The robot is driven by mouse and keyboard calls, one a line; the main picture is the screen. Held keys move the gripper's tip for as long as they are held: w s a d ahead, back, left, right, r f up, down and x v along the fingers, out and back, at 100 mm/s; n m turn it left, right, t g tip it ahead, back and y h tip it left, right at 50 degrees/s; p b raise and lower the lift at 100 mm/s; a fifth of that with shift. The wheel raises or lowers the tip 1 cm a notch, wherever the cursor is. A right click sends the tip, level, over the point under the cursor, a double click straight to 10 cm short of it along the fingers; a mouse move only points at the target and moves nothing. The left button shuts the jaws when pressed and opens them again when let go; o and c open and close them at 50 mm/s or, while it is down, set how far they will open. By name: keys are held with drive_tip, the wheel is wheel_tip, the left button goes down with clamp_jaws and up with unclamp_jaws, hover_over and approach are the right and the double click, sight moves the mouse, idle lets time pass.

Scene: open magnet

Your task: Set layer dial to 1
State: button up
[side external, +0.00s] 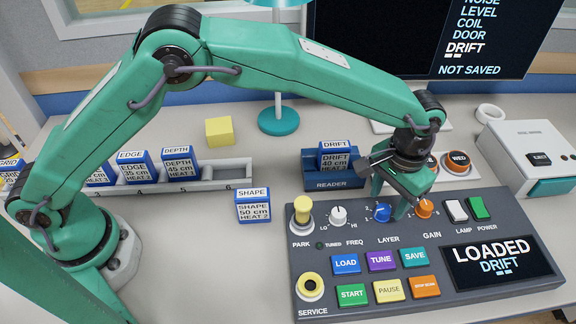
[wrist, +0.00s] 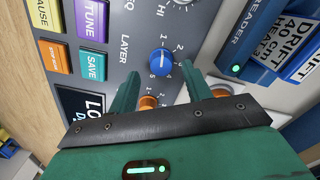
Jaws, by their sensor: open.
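The layer dial is a blue knob (side external: 383,212) on the grey control panel (side external: 300,247), above the LAYER label. In the wrist view the blue layer dial (wrist: 161,62) lies just beyond and between my fingertips, with small numbers around it. A white mark shows on its face, but I cannot tell surely which number it points to. My gripper (side external: 408,206) is open and empty, pointing down over the panel beside the dial. In the wrist view its two green fingers (wrist: 162,80) stand apart on either side of the dial. The fingers partly hide the panel around it.
The orange gain knob (side external: 424,208) sits close right of the layer dial, near my fingers. The white FREQ knob (side external: 338,215) and yellow PARK post (side external: 303,210) stand left. The reader (side external: 316,177) holds a blue DRIFT cartridge (side external: 335,152) behind. The panel screen (side external: 500,262) reads LOADED DRIFT.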

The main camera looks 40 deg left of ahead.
sight(385, 210)
drive_tip(key=shift+r, duration=2.4)
drive_tip(key=shift+a+r, duration=0.1)
drive_tip(key=shift+r, duration=0.05)
drive_tip(key=s+a+r+t+h, duration=0.1)
drive_tip(key=s+a+r, duration=0.2)
drive_tip(key=a+r, duration=0.6)
drive_tip(key=s+a+r+t, duration=0.1)
drive_tip(key=s+a+r, duration=0.3)
drive_tip(key=a, duration=0.9)
drive_tip(key=s+a+n+t, duration=0.3)
drive_tip(key=s+a, duration=1.1)
drive_tip(key=a, duration=0.2)
drive_tip(key=shift+s+f+t+y, duration=0.25)
drive_tip(key=shift+f+t+y, duration=0.15)
drive_tip(key=shift+f, duration=0.05)
